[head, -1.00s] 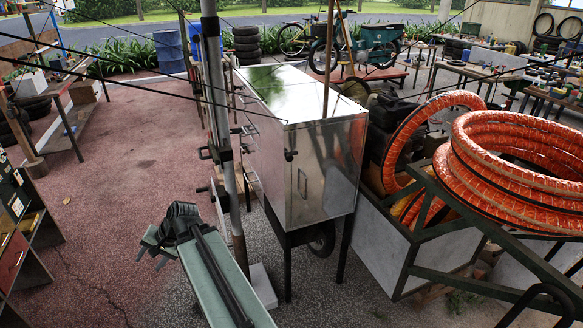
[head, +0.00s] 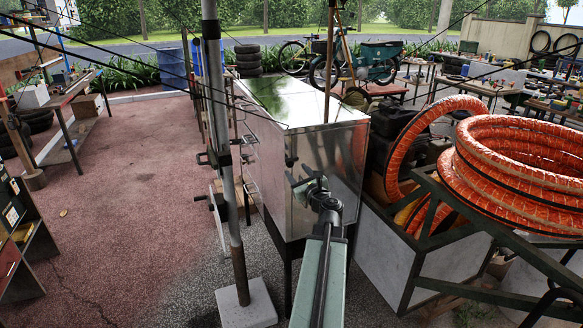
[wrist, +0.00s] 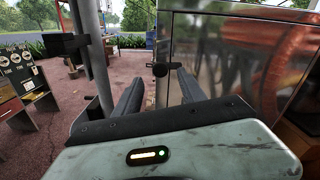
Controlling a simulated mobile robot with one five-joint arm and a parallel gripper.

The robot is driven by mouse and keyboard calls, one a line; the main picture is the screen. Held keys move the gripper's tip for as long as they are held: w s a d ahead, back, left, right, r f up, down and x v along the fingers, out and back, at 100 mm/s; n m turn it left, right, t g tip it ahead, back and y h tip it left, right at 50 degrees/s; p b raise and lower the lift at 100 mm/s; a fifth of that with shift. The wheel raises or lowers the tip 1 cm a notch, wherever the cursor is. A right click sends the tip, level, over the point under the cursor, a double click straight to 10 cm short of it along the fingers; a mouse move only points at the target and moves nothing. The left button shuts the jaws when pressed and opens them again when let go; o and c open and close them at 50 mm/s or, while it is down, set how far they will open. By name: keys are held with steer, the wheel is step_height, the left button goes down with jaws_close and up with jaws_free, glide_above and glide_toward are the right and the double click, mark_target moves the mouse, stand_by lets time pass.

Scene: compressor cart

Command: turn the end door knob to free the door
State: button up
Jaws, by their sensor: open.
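The end door (head: 340,150) is the shiny metal end face of the compressor cart's box. Its dark knob (head: 290,160) sits near the upper left edge of that face. In the wrist view the knob (wrist: 160,69) has a short bar pointing right and appears between my fingers, beyond their tips. My gripper (head: 309,186) is in front of the end door, a little below and right of the knob in the head view. In the wrist view my gripper (wrist: 160,76) is open, its two dark fingers apart with nothing held. Contact with the knob is not visible.
A grey upright pole (head: 228,150) on a pale block (head: 246,306) stands just left of the cart. Orange hose coils (head: 515,165) on a dark frame stand at the right. Red ground (head: 130,190) at the left is open. A shelf unit (head: 22,235) stands far left.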

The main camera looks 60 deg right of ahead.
mark_target(290, 164)
steer(key=x, duration=0.6)
steer(key=shift+c, duration=0.3)
